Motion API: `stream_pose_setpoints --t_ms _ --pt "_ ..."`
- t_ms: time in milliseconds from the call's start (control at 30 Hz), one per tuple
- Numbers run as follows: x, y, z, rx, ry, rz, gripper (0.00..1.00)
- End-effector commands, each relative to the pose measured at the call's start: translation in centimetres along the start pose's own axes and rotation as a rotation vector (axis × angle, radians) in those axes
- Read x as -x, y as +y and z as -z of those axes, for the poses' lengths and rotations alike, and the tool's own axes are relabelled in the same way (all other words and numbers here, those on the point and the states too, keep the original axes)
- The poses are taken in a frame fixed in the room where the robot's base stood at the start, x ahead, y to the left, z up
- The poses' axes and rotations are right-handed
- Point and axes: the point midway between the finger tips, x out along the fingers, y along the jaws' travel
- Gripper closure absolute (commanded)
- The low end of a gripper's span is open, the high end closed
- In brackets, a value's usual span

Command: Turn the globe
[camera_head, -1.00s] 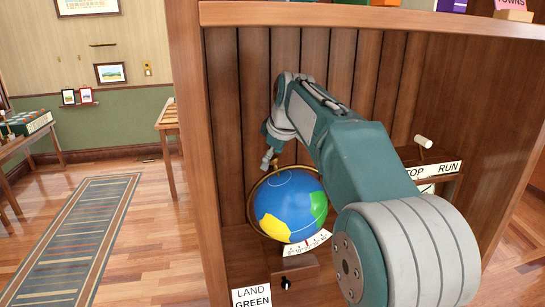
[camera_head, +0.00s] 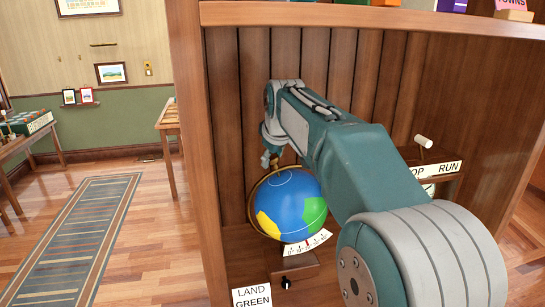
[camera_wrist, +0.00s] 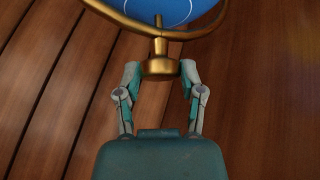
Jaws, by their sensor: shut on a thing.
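The globe (camera_head: 291,204) is blue with a yellow patch at lower left and a green patch at right. It sits in a brass ring on a wooden base (camera_head: 292,267) with a white curved scale (camera_head: 307,243). In the wrist view, the brass knob (camera_wrist: 160,68) is joined by a short stem to the globe (camera_wrist: 160,8) at the top edge. My gripper (camera_wrist: 160,78) is shut on the knob, one finger on each side. In the head view my gripper (camera_head: 272,160) is at the globe's top and its fingers are small.
A sign reading LAND GREEN (camera_head: 252,297) stands at the cabinet's front. A STOP RUN panel (camera_head: 437,170) with a white-handled lever (camera_head: 423,141) is to the right. Cabinet planks (camera_head: 255,110) stand close behind the globe. Open floor (camera_head: 150,230) lies left.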

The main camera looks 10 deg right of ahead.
Motion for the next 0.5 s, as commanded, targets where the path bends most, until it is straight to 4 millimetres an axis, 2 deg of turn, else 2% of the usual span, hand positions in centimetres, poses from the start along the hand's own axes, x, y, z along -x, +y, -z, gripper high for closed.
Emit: stream_pose_setpoints --t_ms 500 --pt "-0.36 -0.55 -0.09 -0.311 -0.009 -0.232 1.0"
